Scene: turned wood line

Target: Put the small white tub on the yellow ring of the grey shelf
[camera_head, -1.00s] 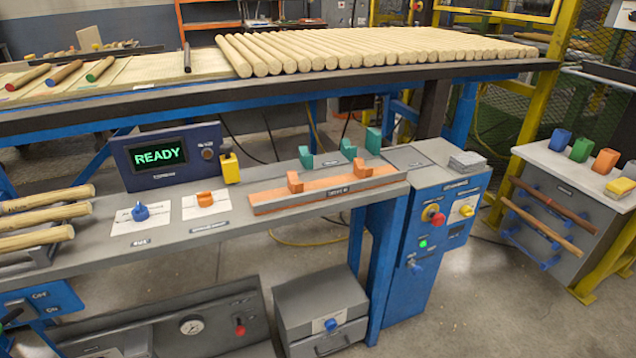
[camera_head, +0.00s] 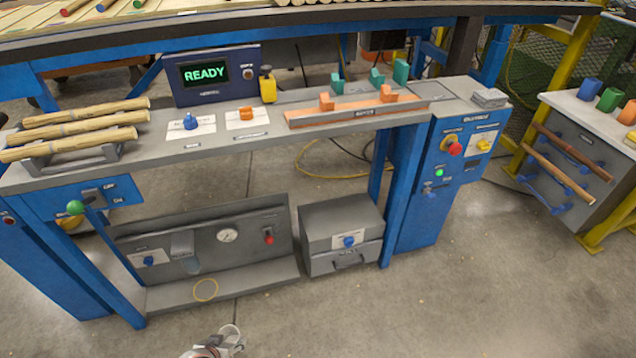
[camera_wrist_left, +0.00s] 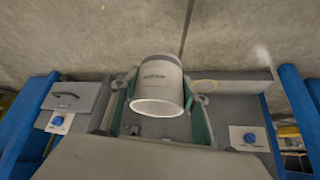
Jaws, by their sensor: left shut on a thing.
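The yellow ring (camera_head: 205,290) lies flat on the left part of the low grey shelf (camera_head: 255,281), under the workbench. Nothing stands on the ring. My left gripper (camera_head: 218,344) shows at the bottom edge of the head view, in front of the shelf and apart from it. In the left wrist view, my left gripper (camera_wrist_left: 166,88) is shut on the small white tub (camera_wrist_left: 160,86), with a green-lined finger on each side. There the ring (camera_wrist_left: 207,84) shows just right of the tub, on the shelf (camera_wrist_left: 245,83). My right gripper is not in view.
A grey panel with a gauge (camera_head: 227,236) and a red-tipped switch (camera_head: 268,236) rises behind the shelf. A grey drawer box (camera_head: 342,236) stands right of it. The workbench (camera_head: 215,146) overhangs; floor in front is clear.

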